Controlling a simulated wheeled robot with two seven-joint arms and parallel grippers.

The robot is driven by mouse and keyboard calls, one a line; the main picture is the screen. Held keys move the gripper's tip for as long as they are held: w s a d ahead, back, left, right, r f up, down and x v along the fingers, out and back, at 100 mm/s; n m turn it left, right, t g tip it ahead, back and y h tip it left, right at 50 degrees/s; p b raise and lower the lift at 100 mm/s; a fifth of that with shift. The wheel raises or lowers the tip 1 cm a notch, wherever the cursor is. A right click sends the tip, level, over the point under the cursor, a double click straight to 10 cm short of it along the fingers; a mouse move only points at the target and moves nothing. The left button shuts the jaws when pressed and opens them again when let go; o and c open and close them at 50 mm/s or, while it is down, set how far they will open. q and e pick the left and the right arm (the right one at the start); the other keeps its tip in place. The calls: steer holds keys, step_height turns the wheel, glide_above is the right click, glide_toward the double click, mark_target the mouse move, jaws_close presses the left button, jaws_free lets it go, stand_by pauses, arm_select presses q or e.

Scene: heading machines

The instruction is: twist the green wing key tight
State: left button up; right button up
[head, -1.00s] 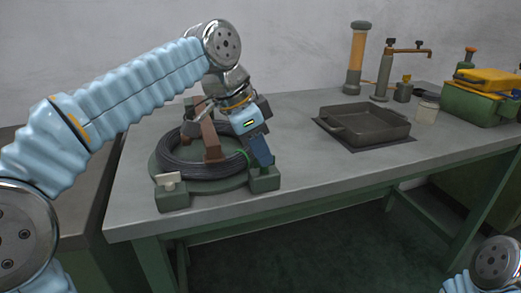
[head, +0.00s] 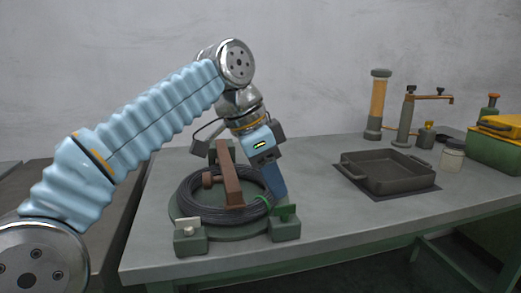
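The green wing key (head: 287,210) sits on top of the green block (head: 286,231) at the front right of the round coil stand. My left gripper (head: 277,197) reaches down from above, its blue fingers pointing at the key's left side. The fingertips are very close to the key. I cannot tell whether they touch it, and the fingers overlap in this view, so their opening is hidden. A pale wing key (head: 188,224) sits on the front left block (head: 190,242). My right gripper is out of view.
A coil of dark wire (head: 192,207) lies on the stand, with a brown bar (head: 229,173) standing over it. A dark tray (head: 385,173) is to the right. A pump-like tool (head: 377,105) and green box (head: 497,150) stand farther right. The bench between stand and tray is clear.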

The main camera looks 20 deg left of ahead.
arm_select(q)
steer(key=v, duration=0.8)
steer(key=shift+s+a+r, duration=0.1)
